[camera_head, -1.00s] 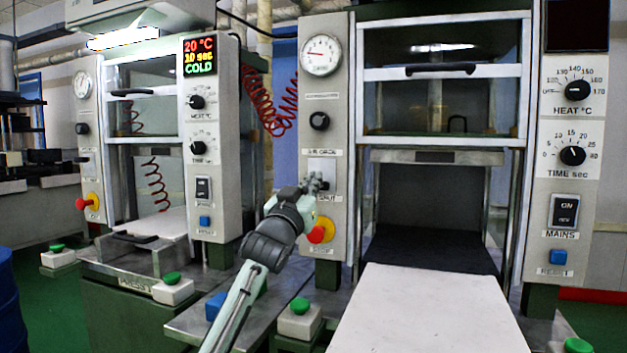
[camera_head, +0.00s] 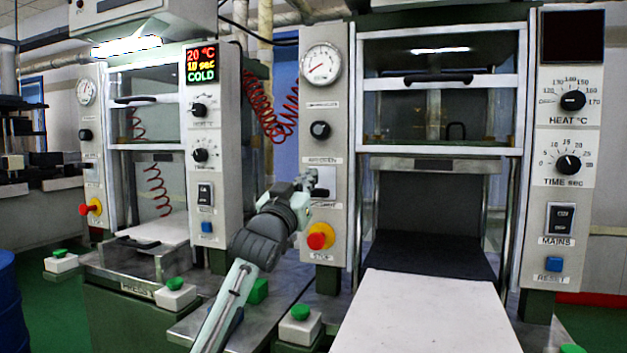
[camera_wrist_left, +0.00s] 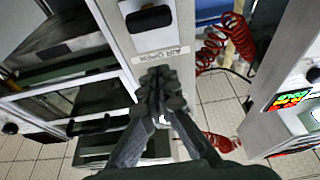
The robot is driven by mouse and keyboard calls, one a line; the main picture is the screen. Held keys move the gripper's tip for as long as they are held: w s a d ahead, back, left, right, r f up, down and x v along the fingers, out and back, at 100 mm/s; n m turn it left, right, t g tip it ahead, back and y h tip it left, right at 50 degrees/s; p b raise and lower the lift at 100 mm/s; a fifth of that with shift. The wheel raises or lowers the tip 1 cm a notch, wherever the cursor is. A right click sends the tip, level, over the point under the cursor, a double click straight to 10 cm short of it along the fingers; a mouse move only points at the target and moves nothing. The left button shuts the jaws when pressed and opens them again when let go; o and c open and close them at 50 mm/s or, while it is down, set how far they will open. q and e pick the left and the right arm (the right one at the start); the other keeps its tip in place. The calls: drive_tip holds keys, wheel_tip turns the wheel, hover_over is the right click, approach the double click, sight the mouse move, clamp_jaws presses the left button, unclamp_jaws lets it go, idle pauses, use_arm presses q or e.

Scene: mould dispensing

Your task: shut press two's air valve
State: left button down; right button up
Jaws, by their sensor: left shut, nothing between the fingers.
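Press two's control column (camera_head: 338,125) stands right of the picture's middle in the head view. Its air valve is on a pale plate (camera_head: 325,180) between two labels, with a dark lever (camera_head: 321,193) partly showing, roughly level. The wrist view shows the AIR OPEN label (camera_wrist_left: 160,54); the fingers hide the valve below it. My left gripper (camera_head: 307,181) is shut and empty at the left edge of the valve plate; it also fills the wrist view's middle (camera_wrist_left: 158,85). I cannot tell whether it touches the lever. The pressure gauge (camera_head: 321,65) needle points down-left. My right gripper is not in view.
A red-and-yellow stop button (camera_head: 321,236) sits just below the valve, close to my left wrist. A black knob (camera_head: 320,130) is above it. A coiled red hose (camera_head: 268,110) hangs behind. A white slab (camera_head: 425,312) lies before the press. Press one (camera_head: 215,140) stands left.

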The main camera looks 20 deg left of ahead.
use_arm(q)
drive_tip(key=v, duration=0.6)
drive_tip(key=shift+s+b, duration=0.25)
drive_tip(key=shift+b, duration=0.2)
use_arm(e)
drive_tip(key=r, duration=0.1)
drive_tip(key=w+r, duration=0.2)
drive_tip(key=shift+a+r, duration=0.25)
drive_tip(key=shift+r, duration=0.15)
